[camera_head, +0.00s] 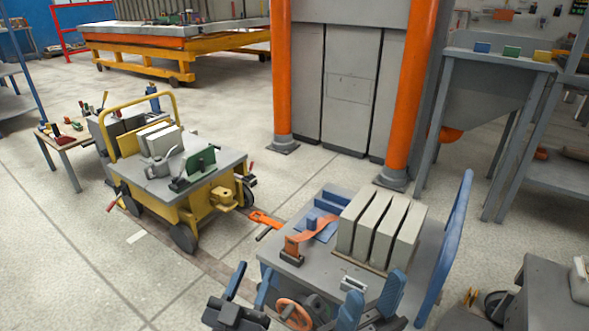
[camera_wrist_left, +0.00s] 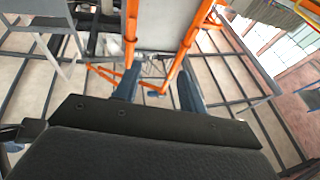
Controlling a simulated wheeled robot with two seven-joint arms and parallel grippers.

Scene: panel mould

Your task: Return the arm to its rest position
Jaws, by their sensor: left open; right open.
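My left gripper (camera_head: 249,283) is at the bottom of the head view, left of the grey-topped cart (camera_head: 335,272). Its two blue fingers are apart with nothing between them. They also show spread and empty in the left wrist view (camera_wrist_left: 158,88). My right gripper (camera_head: 371,298) is at the bottom of the head view, in front of the cart's near edge. Its ribbed blue fingers are apart, and I see nothing held. Most of both arms is out of the picture.
Pale slabs (camera_head: 382,230) and an orange clamp-like tool (camera_head: 292,248) stand on the near cart. A yellow cart (camera_head: 195,192) stands left. Orange posts (camera_head: 281,70) flank a grey panel behind. A grey stand (camera_head: 500,58) is at right. The floor at lower left is clear.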

